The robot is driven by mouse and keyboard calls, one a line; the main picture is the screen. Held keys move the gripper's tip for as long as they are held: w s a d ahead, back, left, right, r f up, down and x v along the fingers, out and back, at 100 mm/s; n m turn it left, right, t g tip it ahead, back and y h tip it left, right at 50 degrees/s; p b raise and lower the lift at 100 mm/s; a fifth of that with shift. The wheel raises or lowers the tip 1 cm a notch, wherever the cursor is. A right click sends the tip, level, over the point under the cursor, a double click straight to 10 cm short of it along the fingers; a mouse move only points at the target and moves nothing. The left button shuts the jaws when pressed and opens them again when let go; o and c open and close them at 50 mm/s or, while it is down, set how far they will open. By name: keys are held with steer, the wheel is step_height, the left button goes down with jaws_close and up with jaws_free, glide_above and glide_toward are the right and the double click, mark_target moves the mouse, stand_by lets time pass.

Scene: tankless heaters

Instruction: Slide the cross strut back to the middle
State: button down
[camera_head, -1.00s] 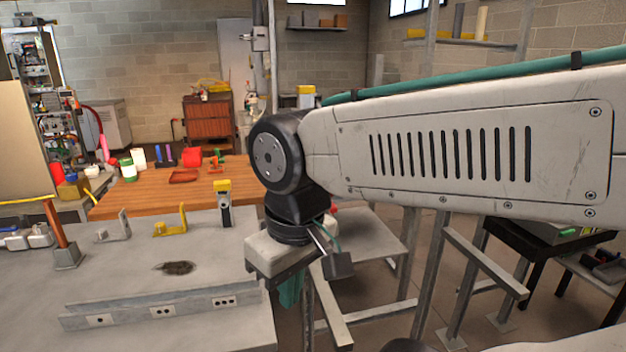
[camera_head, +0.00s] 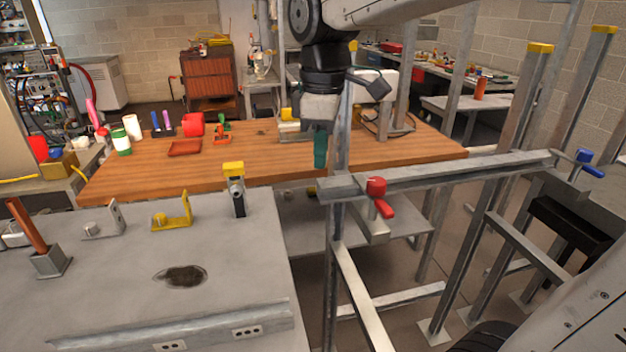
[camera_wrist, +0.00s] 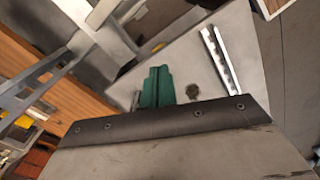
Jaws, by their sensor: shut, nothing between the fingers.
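The cross strut (camera_head: 455,173) is a grey metal bar lying level across a grey upright frame on the right in the head view. A red clamp handle (camera_head: 377,190) sits near its left end and a blue clamp handle (camera_head: 588,163) near its right end. My gripper (camera_head: 320,165) has green fingers, which are shut and empty. It points down near the strut's left end, beside a frame post; the exact gap is unclear. The fingers also show in the wrist view (camera_wrist: 157,90). Grey bars fill that view's upper left, but I cannot tell which is the strut.
A grey worktable (camera_head: 120,280) with a yellow bracket (camera_head: 174,212) and a yellow-topped post (camera_head: 235,188) stands at left. A wooden bench (camera_head: 270,165) lies behind. Yellow-capped posts (camera_head: 525,100) rise at right. A low grey table (camera_head: 400,235) stands under the frame.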

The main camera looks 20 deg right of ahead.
steer(key=w+a+n, duration=0.2)
steer(key=w+n, duration=0.2)
steer(key=w, duration=0.3)
steer(key=d+f, duration=0.3)
steer(key=f, duration=0.7)
steer(key=shift+d+n, duration=0.25)
steer(key=shift+n, duration=0.15)
